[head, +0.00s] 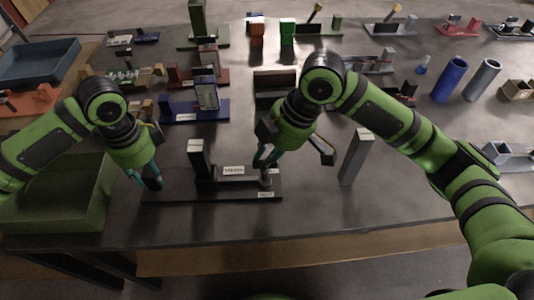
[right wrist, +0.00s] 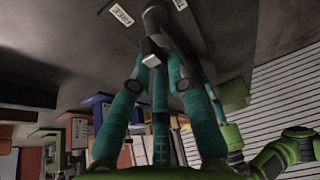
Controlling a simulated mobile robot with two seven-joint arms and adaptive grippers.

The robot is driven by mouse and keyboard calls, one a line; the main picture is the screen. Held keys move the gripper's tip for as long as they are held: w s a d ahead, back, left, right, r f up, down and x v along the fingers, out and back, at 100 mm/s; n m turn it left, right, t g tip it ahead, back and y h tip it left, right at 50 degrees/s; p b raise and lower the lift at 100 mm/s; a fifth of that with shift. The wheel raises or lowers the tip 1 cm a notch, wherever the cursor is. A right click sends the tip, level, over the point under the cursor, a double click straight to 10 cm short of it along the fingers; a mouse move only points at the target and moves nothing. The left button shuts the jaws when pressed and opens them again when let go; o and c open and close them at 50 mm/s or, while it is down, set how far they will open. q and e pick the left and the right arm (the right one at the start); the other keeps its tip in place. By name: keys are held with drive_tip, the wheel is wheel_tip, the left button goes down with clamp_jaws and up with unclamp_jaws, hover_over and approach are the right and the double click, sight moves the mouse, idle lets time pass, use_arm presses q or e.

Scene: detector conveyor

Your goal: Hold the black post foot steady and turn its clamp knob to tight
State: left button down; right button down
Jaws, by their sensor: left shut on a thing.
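The black post foot (head: 228,190) lies on the dark table at the front centre, with an upright black post (head: 200,160) towards its left and a raised block with a white label. A grey clamp knob (head: 265,180) stands near its right end; it also shows in the right wrist view (right wrist: 156,20), near a label reading FREE. My left gripper (head: 151,182) is shut on the foot's left end. My right gripper (head: 265,162) points down over the knob. Its teal fingertips (right wrist: 161,66) are apart in the right wrist view, around or just above the knob; contact is unclear.
A grey upright block (head: 354,157) stands right of the foot. A green tray (head: 60,195) lies at the left. Several fixtures fill the back, with a blue cylinder (head: 449,80) at the right. The table front at right is clear.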

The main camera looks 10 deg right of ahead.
drive_tip(key=shift+m, duration=0.4)
drive_tip(key=m, duration=0.2)
drive_tip(key=m+t, duration=0.1)
drive_tip(key=shift+s+d+m+t+h, duration=0.1)
drive_tip(key=shift+s+m+t+h, duration=0.05)
drive_tip(key=shift+m+t+h, duration=0.2)
drive_tip(key=shift+s+m+t+h, duration=0.15)
drive_tip(key=shift+m+t+h, duration=0.35)
drive_tip(key=shift+m, duration=1.65)
drive_tip(key=c, duration=1.2)
unclamp_jaws()
drive_tip(key=v, duration=1.2)
drive_tip(key=shift+s, duration=0.1)
